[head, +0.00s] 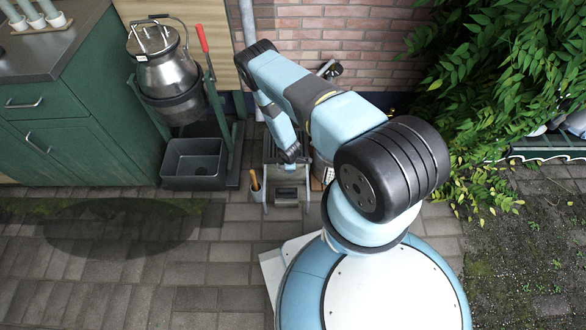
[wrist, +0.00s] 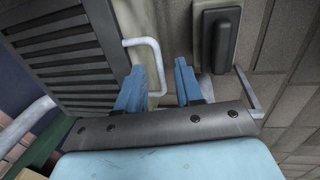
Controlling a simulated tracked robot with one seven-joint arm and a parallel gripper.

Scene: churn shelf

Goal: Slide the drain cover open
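In the wrist view a dark grey slatted panel (wrist: 60,45), which looks like the drain cover, fills the upper left. A pale bent bar handle (wrist: 156,58) stands at its right edge. My gripper (wrist: 158,75) is open, its two blue fingers apart. The lower end of the handle shows in the gap between the fingertips; I cannot tell whether they touch it. In the head view my gripper (head: 290,155) is low over a small grey frame (head: 287,195) on the paving.
A dark raised block (wrist: 215,42) lies right of my fingers. A pot with a wooden handle (head: 256,188) stands left of the frame. Further left are a grey basin (head: 194,163), a metal churn (head: 168,75) and a green cabinet (head: 75,105). Paving in front is clear.

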